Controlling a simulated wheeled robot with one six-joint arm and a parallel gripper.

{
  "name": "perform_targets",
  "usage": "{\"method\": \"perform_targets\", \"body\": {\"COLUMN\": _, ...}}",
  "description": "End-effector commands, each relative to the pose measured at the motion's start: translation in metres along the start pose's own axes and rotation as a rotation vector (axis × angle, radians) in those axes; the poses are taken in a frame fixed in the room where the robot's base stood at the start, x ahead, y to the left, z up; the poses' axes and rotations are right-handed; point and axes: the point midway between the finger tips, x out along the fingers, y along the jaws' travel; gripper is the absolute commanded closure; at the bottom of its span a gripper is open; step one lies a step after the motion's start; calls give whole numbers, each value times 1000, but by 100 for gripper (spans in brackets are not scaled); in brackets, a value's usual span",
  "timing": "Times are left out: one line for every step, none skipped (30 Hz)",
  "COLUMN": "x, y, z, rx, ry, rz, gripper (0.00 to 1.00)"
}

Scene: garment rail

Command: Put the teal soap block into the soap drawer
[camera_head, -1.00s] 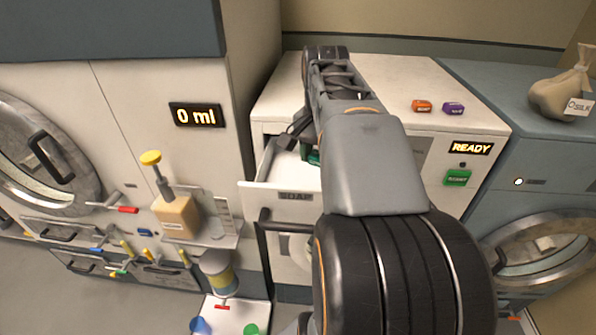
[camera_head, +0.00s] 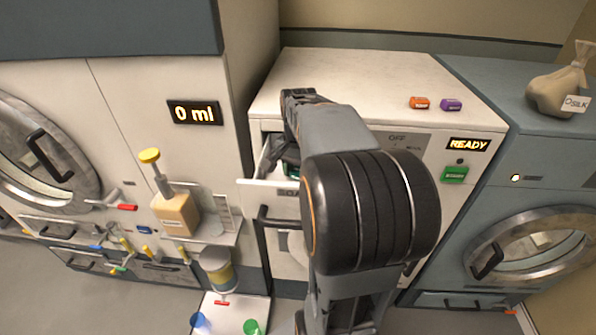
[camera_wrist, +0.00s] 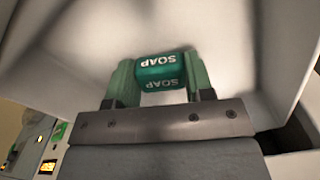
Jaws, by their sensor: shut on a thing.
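The teal soap block (camera_wrist: 160,71), marked SOAP, sits between the two green fingers of my gripper (camera_wrist: 158,82) in the wrist view. My gripper is shut on it. White walls and a white floor of the soap drawer (camera_wrist: 225,40) surround the block, so it is inside the drawer space. Whether it touches the floor I cannot tell. In the head view the drawer (camera_head: 255,195) is pulled out of the white machine, and my arm hides much of it. A little teal shows at my gripper (camera_head: 290,170) there.
An orange block (camera_head: 419,103) and a purple block (camera_head: 451,105) lie on the white machine's top. A green button (camera_head: 454,174) and a READY display (camera_head: 468,144) are on its front. A pump bottle (camera_head: 175,210) stands on a shelf left of the drawer.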

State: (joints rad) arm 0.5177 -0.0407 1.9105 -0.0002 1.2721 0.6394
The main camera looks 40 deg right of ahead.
Motion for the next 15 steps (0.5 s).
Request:
{"method": "perform_targets", "body": {"x": 0, "y": 0, "z": 0, "rx": 0, "ry": 0, "rz": 0, "gripper": 78}}
{"method": "perform_targets", "body": {"x": 0, "y": 0, "z": 0, "rx": 0, "ry": 0, "rz": 0, "gripper": 78}}
{"method": "perform_targets", "body": {"x": 0, "y": 0, "z": 0, "rx": 0, "ry": 0, "rz": 0, "gripper": 78}}
{"method": "perform_targets", "body": {"x": 0, "y": 0, "z": 0, "rx": 0, "ry": 0, "rz": 0, "gripper": 78}}
{"method": "perform_targets", "body": {"x": 0, "y": 0, "z": 0, "rx": 0, "ry": 0, "rz": 0, "gripper": 78}}
{"method": "perform_targets", "body": {"x": 0, "y": 0, "z": 0, "rx": 0, "ry": 0, "rz": 0, "gripper": 78}}
{"method": "perform_targets", "body": {"x": 0, "y": 0, "z": 0, "rx": 0, "ry": 0, "rz": 0, "gripper": 78}}
{"method": "perform_targets", "body": {"x": 1, "y": 0, "z": 0, "rx": 0, "ry": 0, "rz": 0, "gripper": 78}}
{"method": "perform_targets", "body": {"x": 2, "y": 0, "z": 0, "rx": 0, "ry": 0, "rz": 0, "gripper": 78}}
{"method": "perform_targets", "body": {"x": 3, "y": 0, "z": 0, "rx": 0, "ry": 0, "rz": 0, "gripper": 78}}
{"method": "perform_targets", "body": {"x": 4, "y": 0, "z": 0, "rx": 0, "ry": 0, "rz": 0, "gripper": 78}}
{"method": "perform_targets", "body": {"x": 5, "y": 0, "z": 0, "rx": 0, "ry": 0, "rz": 0, "gripper": 78}}
{"method": "perform_targets", "body": {"x": 4, "y": 0, "z": 0, "rx": 0, "ry": 0, "rz": 0, "gripper": 49}}
{"method": "perform_targets", "body": {"x": 4, "y": 0, "z": 0, "rx": -1, "ry": 0, "rz": 0, "gripper": 46}}
{"method": "perform_targets", "body": {"x": 4, "y": 0, "z": 0, "rx": -1, "ry": 0, "rz": 0, "gripper": 43}}
